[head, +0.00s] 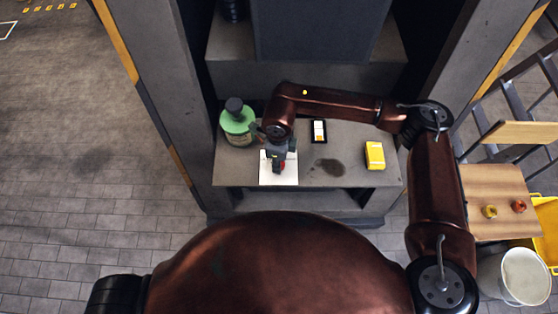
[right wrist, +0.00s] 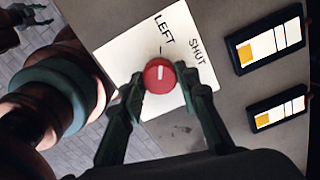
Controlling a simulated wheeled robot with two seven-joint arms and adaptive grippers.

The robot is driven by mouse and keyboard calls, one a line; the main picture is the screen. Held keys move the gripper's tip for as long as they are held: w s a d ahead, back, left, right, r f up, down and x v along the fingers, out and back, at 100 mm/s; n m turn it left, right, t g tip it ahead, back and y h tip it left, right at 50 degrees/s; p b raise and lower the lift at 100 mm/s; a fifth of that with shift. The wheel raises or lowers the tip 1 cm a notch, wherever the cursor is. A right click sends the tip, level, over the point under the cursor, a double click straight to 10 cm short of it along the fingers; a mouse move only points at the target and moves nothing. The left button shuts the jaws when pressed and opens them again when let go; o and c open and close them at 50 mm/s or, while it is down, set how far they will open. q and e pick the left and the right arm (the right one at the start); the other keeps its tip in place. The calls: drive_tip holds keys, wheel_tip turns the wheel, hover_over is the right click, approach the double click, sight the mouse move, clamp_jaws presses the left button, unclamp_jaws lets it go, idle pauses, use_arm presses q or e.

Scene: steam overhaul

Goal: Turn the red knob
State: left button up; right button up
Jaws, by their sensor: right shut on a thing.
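The red knob (right wrist: 160,76) sits on a white plate (right wrist: 118,48) marked LEFT and SHUT. Its white pointer line points up the picture, roughly towards a small tick near LEFT. In the head view a little of the red knob (head: 282,166) shows on the white plate (head: 287,179), on the grey bench. My right gripper (head: 279,157) reaches down over the plate. In the right wrist view its two dark fingers are closed on either side of the knob. A dark gripper, apparently my left one (right wrist: 24,17), shows small and partly cut off in that view's top left corner.
A green bottle (head: 238,122) with a dark cap stands left of the plate. A black case (head: 319,131) and a yellow box (head: 374,155) lie to the right, around a dark stain (head: 332,167). A wooden table (head: 493,184) and a bucket (head: 526,275) stand at far right.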

drive_tip(key=shift+n, duration=0.3)
drive_tip(key=o, duration=1.2)
drive_tip(key=shift+c, duration=0.2)
wheel_tip(320, 180, up, 12)
drive_tip(key=shift+d, duration=0.1)
idle(0.3)
